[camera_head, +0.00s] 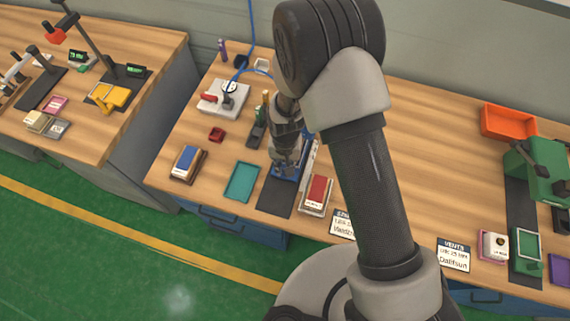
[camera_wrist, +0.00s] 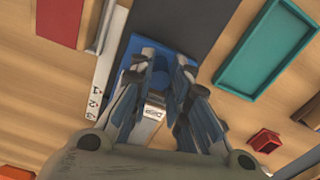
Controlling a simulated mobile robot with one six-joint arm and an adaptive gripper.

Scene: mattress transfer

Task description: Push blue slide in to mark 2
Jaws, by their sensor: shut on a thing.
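The blue slide (camera_wrist: 137,56) lies on a dark track in the wrist view, between and under my fingers. In the head view the blue slide (camera_head: 287,171) shows partly below my gripper (camera_head: 287,160). In the wrist view my gripper (camera_wrist: 165,65) is closed in on a part of the slide; the fingers hide most of the contact. A white scale strip (camera_wrist: 103,90) with printed numbers runs along the left of the track. Several marks are small, and I cannot tell which mark the slide is level with.
A teal tray (camera_head: 241,182) lies left of the track. A red-topped block (camera_head: 318,190) stands close on its right. A small red box (camera_head: 217,134) and a blue-topped block (camera_head: 187,162) are further left. An orange bin (camera_head: 508,122) stands far right; the table between is mostly clear.

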